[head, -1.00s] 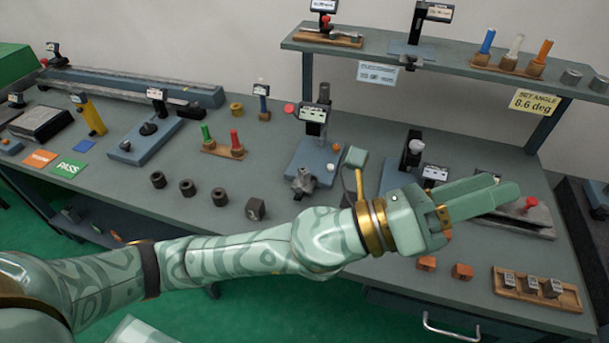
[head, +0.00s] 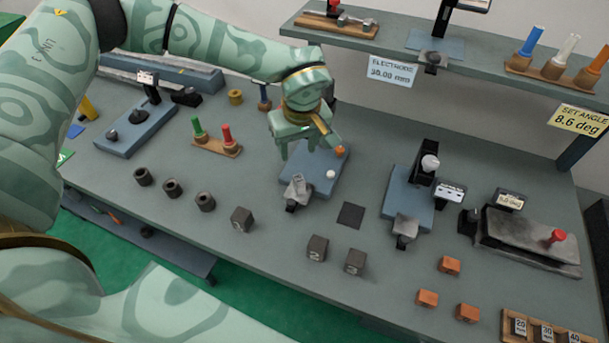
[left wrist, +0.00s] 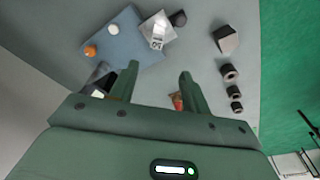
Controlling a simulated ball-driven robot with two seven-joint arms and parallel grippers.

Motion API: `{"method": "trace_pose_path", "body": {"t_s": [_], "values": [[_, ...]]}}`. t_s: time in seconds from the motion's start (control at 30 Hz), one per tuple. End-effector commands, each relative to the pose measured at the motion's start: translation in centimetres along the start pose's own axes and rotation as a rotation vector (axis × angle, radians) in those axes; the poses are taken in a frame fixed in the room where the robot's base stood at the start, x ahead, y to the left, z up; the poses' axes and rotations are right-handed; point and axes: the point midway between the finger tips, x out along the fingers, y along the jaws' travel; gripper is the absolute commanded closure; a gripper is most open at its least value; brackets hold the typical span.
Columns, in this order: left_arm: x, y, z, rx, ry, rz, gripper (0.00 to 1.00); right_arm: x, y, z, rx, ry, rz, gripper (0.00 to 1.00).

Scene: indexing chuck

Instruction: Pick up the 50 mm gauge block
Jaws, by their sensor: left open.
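A small pale metal block (head: 298,187) stands in a holder on the front of the blue-based device (head: 318,178). It also shows in the left wrist view (left wrist: 157,36), with dark marks too small to read surely, so I cannot tell if it is the 50 mm gauge block. My left gripper (head: 308,145) is open and empty above the back of that device, behind the pale block and apart from it. In the left wrist view its fingertips (left wrist: 159,72) point toward the block. My right gripper is not in view.
A wooden tray (head: 510,327) at the front right holds blocks marked 20, 30 and 40. Dark numbered cubes (head: 317,248), black rings (head: 172,187) and orange blocks (head: 449,264) stand along the front. A red and green plug stand (head: 217,147) is left of the gripper.

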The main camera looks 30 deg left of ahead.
Motion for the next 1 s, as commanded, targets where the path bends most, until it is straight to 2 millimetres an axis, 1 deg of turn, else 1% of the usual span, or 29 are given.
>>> {"method": "trace_pose_path", "body": {"t_s": [0.03, 0.13, 0.2, 0.3, 0.4, 0.53, 0.8, 0.9, 1.0], "values": [[1.4, -0.1, 0.1, 0.0, -0.003, -0.004, 0.53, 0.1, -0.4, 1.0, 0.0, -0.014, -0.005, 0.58], [4.1, 0.0, 0.3, 0.001, -0.005, -0.005, 0.53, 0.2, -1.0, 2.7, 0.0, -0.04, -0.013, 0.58], [5.8, 0.0, 0.3, 0.001, -0.005, -0.004, 0.53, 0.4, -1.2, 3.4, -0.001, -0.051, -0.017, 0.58], [7.8, 0.0, 0.3, 0.0, -0.005, -0.003, 0.53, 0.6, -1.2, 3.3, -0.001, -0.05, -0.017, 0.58], [9.1, 0.1, 0.3, 0.001, -0.005, -0.001, 0.53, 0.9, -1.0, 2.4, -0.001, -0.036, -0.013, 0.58], [9.9, 0.2, 0.3, 0.001, -0.005, 0.001, 0.53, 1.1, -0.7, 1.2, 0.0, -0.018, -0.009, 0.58], [14.1, 0.7, 0.5, 0.001, -0.006, -0.001, 0.53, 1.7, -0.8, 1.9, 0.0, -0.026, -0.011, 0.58], [14.8, 0.7, 0.5, 0.001, -0.005, 0.0, 0.53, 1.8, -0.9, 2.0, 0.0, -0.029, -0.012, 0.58], [14.9, 0.7, 0.5, 0.002, -0.005, 0.001, 0.53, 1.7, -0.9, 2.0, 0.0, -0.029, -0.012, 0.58]]}}
